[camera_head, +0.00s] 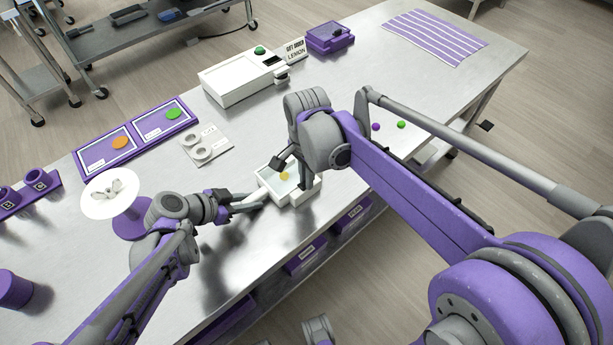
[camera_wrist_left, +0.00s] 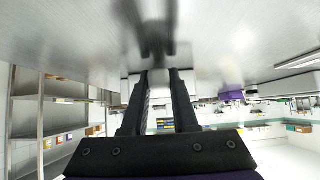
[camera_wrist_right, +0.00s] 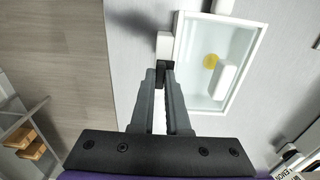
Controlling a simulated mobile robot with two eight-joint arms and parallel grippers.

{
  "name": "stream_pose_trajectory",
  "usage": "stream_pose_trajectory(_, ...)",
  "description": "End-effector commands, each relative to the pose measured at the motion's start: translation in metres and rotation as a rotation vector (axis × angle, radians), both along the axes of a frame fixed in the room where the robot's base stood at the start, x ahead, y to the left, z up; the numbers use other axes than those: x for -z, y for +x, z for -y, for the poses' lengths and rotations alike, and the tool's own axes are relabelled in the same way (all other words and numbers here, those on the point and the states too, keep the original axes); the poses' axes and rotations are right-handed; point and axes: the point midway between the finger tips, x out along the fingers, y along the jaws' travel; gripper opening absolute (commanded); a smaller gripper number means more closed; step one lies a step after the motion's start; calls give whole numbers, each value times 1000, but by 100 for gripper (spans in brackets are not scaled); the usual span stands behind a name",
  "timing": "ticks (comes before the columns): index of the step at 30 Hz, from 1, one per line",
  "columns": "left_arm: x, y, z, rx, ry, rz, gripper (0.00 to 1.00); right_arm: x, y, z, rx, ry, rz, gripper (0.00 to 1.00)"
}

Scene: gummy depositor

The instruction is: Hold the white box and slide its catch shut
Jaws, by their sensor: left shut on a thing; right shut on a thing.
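The white box (camera_head: 303,198) stands near the table's front edge. Its top looks clear, and a yellow round piece (camera_head: 284,176) shows inside. It also shows in the right wrist view (camera_wrist_right: 180,85), with a white bar (camera_wrist_right: 225,80) on the top. My left gripper (camera_head: 260,195) is shut on the box at its left side; in the left wrist view its fingers (camera_wrist_left: 160,78) stand apart around a pale part. My right gripper (camera_wrist_right: 163,72) reaches down and is shut on the small dark catch (camera_wrist_right: 162,66) beside a white block (camera_wrist_right: 165,45) at the box's edge.
A white machine with a green button (camera_head: 240,79) and a purple box (camera_head: 329,37) stand at the back. Purple mats (camera_head: 105,155) and a white plate with rings (camera_head: 222,150) lie to the left.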

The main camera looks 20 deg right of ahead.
Motion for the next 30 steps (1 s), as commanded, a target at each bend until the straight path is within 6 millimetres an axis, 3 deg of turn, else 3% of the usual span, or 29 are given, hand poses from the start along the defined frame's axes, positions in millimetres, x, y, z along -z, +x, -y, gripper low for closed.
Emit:
stream_pose_trajectory(9, 0, 0, 0, 1, 1, 0, 0, 0, 20, -7, -1, 0, 1, 0)
stream_pose_trajectory(16, 0, -1, 1, 4, 1, -1, 0, 0, 20, -7, 0, 2, 2, 0)
stream_pose_trajectory(17, 0, -1, 1, 4, 1, -1, 0, 0, 20, -7, 0, 2, 2, 17)
stream_pose_trajectory(21, 0, -1, 1, 3, 0, -1, 0, 0, 20, -7, 0, 1, 2, 42)
stream_pose_trajectory(30, 0, 0, 0, 1, 0, -1, 0, 0, 19, -6, 0, 0, 1, 45)
